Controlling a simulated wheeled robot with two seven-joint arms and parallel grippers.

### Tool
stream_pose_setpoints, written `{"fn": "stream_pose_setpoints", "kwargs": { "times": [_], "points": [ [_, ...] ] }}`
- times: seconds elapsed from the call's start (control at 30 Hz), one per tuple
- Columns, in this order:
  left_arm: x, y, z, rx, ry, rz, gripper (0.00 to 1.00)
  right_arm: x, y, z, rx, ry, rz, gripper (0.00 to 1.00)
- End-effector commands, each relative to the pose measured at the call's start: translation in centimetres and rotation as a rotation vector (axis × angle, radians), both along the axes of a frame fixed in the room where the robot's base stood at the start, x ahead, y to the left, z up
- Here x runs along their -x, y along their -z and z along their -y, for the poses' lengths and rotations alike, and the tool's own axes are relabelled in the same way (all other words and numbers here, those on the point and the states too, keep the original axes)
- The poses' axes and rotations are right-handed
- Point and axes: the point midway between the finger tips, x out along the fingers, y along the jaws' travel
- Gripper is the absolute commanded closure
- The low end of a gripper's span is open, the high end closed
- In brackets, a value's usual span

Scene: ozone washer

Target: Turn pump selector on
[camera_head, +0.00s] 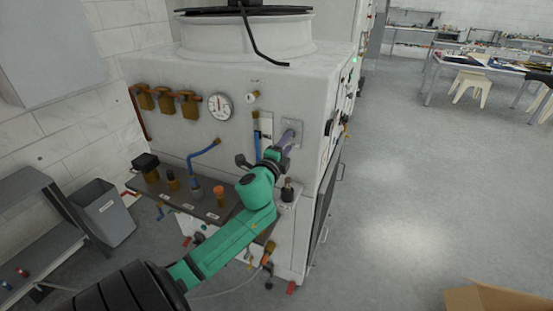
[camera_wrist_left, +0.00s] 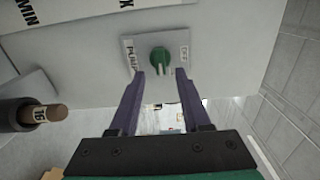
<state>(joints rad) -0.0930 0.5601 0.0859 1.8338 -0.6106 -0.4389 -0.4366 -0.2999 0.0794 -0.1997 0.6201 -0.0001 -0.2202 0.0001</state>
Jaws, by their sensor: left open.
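The pump selector is a green knob (camera_wrist_left: 160,59) on a square grey plate (camera_wrist_left: 143,47) on the washer's face. The plate has a label on its left that looks like "PUMP" and a small one on its right that I cannot read surely. The knob's pale pointer faces down in the wrist view. My left gripper (camera_wrist_left: 161,74) is open, its two purple fingers apart, with tips just below and either side of the knob; I cannot tell if they touch. In the head view the left gripper (camera_head: 287,140) is at the plate (camera_head: 297,125) and hides the knob. My right gripper is not in view.
The washer (camera_head: 180,75) carries a gauge (camera_head: 219,106), brass valves (camera_head: 165,99) and blue pipes (camera_head: 257,140). A black part with a brown end (camera_wrist_left: 45,114) is left of the fingers.

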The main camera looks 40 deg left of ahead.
Motion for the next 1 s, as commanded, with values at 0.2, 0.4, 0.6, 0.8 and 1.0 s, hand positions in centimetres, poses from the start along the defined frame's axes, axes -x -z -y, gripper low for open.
{"fn": "stream_pose_setpoints", "kwargs": {
  "times": [0.2, 0.4, 0.6, 0.8, 1.0],
  "points": [
    [5.7, 0.6, 2.0, 0.001, 0.002, -0.005, 0.53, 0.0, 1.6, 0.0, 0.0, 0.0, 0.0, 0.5],
    [10.3, 0.4, 3.6, 0.0, -0.001, -0.003, 0.53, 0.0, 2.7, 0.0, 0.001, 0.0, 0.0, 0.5],
    [11.7, 0.0, 4.1, -0.003, -0.001, -0.001, 0.53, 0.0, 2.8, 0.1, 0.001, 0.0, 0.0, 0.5],
    [11.7, 0.0, 4.1, -0.002, -0.001, 0.0, 0.53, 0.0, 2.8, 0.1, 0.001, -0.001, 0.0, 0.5],
    [11.7, 0.0, 4.1, -0.002, 0.0, -0.001, 0.53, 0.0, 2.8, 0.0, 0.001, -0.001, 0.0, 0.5]
  ]
}}
